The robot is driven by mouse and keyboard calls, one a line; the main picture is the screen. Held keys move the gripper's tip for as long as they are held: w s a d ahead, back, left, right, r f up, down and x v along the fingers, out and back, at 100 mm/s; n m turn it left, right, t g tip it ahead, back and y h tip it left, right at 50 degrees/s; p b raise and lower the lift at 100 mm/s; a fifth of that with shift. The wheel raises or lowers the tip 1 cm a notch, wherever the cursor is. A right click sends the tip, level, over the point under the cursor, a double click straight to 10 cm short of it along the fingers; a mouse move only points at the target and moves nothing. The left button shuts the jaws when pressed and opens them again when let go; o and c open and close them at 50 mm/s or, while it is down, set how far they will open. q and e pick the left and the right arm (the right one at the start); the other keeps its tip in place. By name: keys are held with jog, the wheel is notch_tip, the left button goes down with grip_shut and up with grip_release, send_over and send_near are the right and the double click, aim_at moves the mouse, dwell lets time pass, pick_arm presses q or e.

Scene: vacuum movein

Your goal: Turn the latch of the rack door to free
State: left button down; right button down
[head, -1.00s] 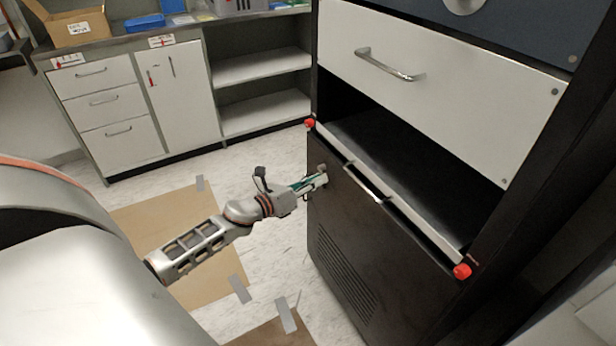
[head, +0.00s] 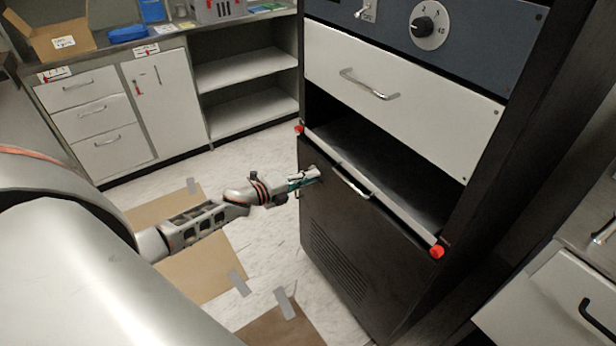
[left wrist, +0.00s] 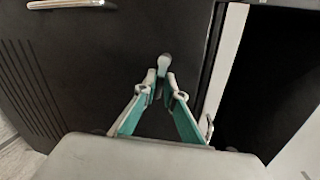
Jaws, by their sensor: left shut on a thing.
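The rack door (head: 340,250) is a dark panel with vent slots at the lower front of the rack. Its latch is a small grey lever, seen best in the left wrist view (left wrist: 164,62), near the door's edge. My left gripper (head: 314,172) is at the door's upper left part. In the left wrist view its green-and-white fingers (left wrist: 161,82) are closed together around the latch's near end, whose far tip shows beyond them. The fingers hide part of the latch, so its exact angle is hard to tell. My right gripper is not in view.
A dark open bay (head: 385,175) lies above the door, under a white drawer (head: 405,90). Red knobs (head: 436,252) sit at the bay's lower corners. The door has a metal handle (head: 350,184). Cabinets (head: 95,120) stand behind; taped cardboard (head: 195,270) covers some floor.

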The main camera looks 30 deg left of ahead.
pick_arm(q)
jog(key=shift+r+n+h+p, duration=0.3)
jog(key=shift+r+n+p, duration=0.1)
jog(key=shift+n, duration=0.5)
jog(key=c, duration=2.1)
grip_release()
jog(key=shift+f, duration=0.1)
jog(key=v, duration=1.2)
